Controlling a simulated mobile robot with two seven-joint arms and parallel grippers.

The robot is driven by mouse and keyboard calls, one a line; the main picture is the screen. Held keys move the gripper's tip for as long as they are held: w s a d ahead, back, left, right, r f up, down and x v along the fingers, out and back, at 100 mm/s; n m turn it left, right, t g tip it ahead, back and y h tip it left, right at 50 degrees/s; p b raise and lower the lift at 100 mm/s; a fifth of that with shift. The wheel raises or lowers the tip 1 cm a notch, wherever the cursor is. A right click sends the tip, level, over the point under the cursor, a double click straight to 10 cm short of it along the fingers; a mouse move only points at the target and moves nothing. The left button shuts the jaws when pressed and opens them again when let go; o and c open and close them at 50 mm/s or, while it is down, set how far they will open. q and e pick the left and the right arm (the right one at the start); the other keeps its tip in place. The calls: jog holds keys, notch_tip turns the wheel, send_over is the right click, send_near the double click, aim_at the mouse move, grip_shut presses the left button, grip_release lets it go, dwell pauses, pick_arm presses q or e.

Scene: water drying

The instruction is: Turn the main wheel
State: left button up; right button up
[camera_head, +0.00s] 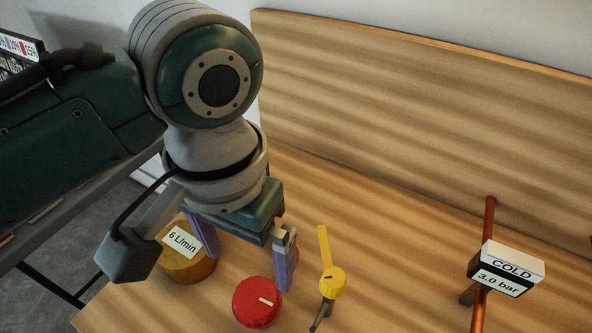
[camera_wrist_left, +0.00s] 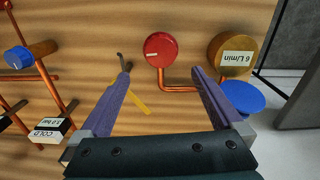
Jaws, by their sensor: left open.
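A red round wheel (camera_head: 257,302) with a short white mark sits low on the wooden board in the head view. It also shows at the top middle of the left wrist view (camera_wrist_left: 160,48), with a copper pipe beside it. No label tells whether it is the main wheel. My left gripper (camera_head: 248,272) is open and empty, its two purple fingers spread apart. In the left wrist view the red wheel appears between and beyond the fingertips (camera_wrist_left: 162,72). I cannot tell whether a finger touches it. My right gripper is not in view.
A gold cylinder (camera_head: 187,262) labelled 6 L/min is left of the wheel, a yellow lever (camera_head: 326,250) right. A COLD 3.0 bar box (camera_head: 506,268) is on a copper pipe farther right. The left wrist view shows a blue disc (camera_wrist_left: 242,97) and a blue knob (camera_wrist_left: 18,58).

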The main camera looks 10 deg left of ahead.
aim_at(255, 297)
pick_arm(q)
notch_tip(255, 297, down, 10)
jog(key=shift+a+r+b, duration=0.1)
jog(key=shift+b, duration=1.1)
jog(key=shift+c, duration=0.2)
jog(key=c, duration=1.2)
